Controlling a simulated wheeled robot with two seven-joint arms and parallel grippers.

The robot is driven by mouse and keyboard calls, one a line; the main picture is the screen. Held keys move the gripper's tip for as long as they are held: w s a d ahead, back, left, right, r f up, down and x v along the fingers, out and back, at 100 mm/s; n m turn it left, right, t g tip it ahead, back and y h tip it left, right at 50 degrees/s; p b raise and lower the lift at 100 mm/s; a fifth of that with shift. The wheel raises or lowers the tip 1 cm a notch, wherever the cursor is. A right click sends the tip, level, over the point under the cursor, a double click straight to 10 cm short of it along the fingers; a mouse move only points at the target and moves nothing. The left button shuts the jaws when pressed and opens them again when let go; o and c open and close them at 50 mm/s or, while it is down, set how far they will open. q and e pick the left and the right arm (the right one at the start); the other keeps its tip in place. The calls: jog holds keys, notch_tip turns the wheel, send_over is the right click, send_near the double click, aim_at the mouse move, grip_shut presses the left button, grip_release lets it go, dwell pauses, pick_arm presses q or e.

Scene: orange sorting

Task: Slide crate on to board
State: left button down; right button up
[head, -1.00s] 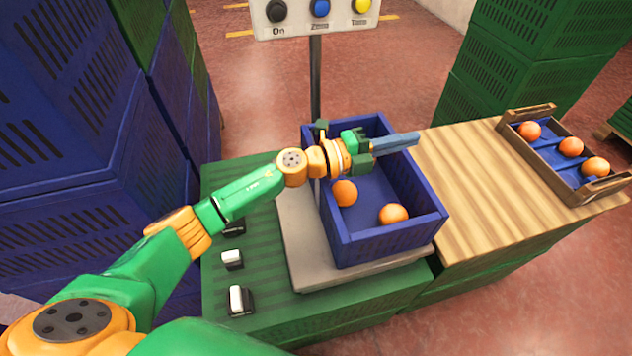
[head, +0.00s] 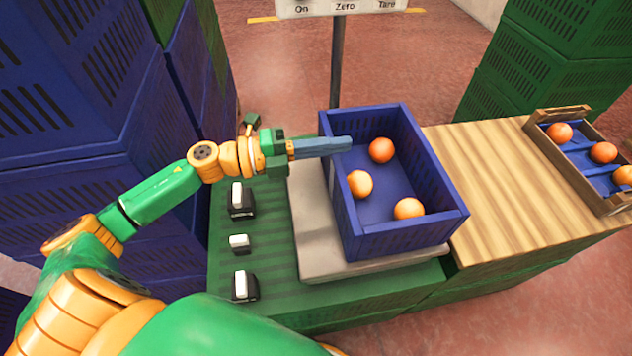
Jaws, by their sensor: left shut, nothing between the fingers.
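A blue crate (head: 410,234) stands on the grey scale plate (head: 318,235). Several oranges lie in it, one at the back (head: 381,150), one at the left (head: 359,184) and one at the front (head: 409,209). The wooden board (head: 480,180) lies just right of the crate. My left gripper (head: 340,146) is shut and empty, its fingertips over the crate's left rim near the back; I cannot tell whether they touch it. My right gripper is not in view.
A wooden tray (head: 577,172) with several oranges stands at the board's right end. Several small white-topped switches (head: 239,243) sit left of the scale. A post (head: 336,60) with a button panel (head: 345,6) rises behind. The board's middle is clear.

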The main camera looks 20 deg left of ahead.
aim_at(332, 180)
pick_arm(q)
jog(key=a+f+b, duration=0.1)
jog(key=f, duration=0.2)
jog(key=s+a+f+b, duration=0.1)
jog(key=f, duration=0.2)
jog(key=s+a+f+b, duration=0.1)
jog(key=f, duration=0.3)
jog(key=shift+s+a, duration=0.1)
jog(key=shift+a, duration=0.1)
jog(key=shift+w+d, duration=0.25)
jog(key=shift+d, duration=0.2)
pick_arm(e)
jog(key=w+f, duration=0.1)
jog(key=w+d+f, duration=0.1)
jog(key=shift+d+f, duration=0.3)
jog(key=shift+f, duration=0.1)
